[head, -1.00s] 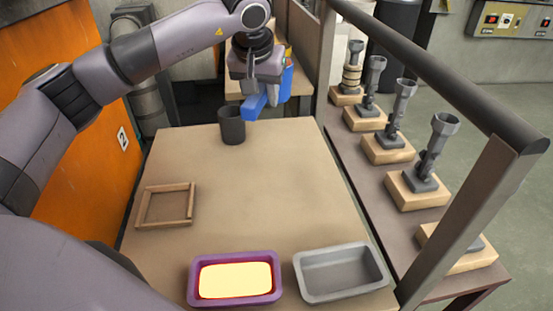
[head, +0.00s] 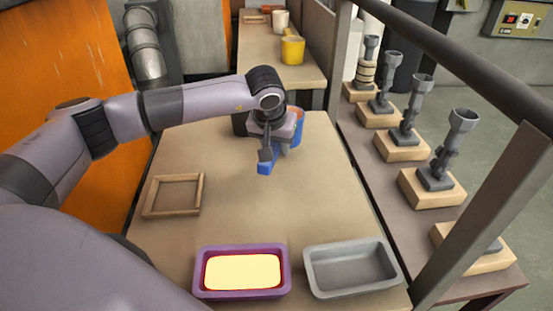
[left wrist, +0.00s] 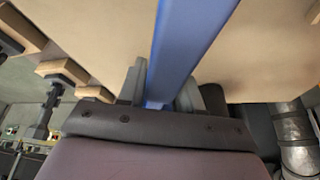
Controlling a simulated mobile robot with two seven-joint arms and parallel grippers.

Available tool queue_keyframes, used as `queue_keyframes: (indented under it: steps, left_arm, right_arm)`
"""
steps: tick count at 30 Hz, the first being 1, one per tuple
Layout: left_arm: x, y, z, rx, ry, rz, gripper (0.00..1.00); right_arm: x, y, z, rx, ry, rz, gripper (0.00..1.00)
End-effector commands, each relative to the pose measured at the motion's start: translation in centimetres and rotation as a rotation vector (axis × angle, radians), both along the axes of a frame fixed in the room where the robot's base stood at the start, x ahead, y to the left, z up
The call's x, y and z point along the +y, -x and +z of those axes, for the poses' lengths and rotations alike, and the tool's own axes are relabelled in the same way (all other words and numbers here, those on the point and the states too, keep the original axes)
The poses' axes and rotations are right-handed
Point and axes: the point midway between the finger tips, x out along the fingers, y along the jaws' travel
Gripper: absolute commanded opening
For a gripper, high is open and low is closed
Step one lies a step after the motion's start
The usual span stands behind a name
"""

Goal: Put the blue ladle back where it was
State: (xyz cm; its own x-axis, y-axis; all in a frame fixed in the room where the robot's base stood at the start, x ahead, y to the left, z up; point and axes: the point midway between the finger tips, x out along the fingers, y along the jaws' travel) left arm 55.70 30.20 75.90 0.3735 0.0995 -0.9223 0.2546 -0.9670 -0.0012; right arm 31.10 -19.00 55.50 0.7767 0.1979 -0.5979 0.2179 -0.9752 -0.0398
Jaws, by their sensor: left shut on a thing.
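My left gripper (head: 268,152) is shut on the blue ladle (head: 266,166), above the far part of the near table. The ladle's blue handle end sticks out on the near side of the fingers. A blue rounded part with an orange rim (head: 298,114), apparently its bowl, shows behind the gripper. In the left wrist view the blue handle (left wrist: 188,40) runs between the two fingers (left wrist: 160,92) and out past the top edge. I cannot tell whether the ladle touches the table. My right gripper is not in view.
A dark cup (head: 239,123) is partly hidden behind my left arm. A wooden frame (head: 153,197) lies at the left. A purple tray (head: 284,272) with glowing cream contents and a grey tray (head: 393,270) stand in front. A yellow pot (head: 292,50) stands on the back table. A rail (head: 440,62) borders the right.

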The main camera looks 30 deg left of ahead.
Motion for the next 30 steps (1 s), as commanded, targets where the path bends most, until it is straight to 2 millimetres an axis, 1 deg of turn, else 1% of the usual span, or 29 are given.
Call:
queue_keyframes:
  steps: [6, 8, 12, 19, 20, 21, 22, 30]
  left_arm:
    - [0.0, 0.0, -3.1, 0.000, 0.001, 0.000, 0.00]
    - [0.0, 0.0, -3.7, -0.001, 0.000, 0.000, 0.00]
    - [0.0, -0.1, -3.9, -0.004, 0.000, 0.000, 0.00]
    - [0.0, -0.1, -4.2, -0.003, 0.000, 0.000, 0.00]
    - [0.0, 0.0, -4.4, 0.000, 0.000, -0.001, 0.38]
    - [0.0, 0.0, -4.3, 0.000, 0.000, -0.001, 0.51]
    - [0.0, 0.0, -4.3, 0.000, 0.000, -0.001, 0.60]
    - [0.0, 0.0, -4.2, 0.001, 0.000, -0.001, 0.60]
  right_arm:
    - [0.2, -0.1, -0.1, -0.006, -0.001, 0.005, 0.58]
    - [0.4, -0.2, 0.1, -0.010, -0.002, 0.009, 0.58]
    - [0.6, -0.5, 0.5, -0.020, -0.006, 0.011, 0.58]
    - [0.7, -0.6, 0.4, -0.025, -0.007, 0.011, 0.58]
    - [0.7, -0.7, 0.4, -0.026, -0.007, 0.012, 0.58]
    - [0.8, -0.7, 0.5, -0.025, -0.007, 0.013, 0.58]
    - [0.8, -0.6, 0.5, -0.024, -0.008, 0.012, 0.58]
    - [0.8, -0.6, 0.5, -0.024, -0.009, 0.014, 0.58]
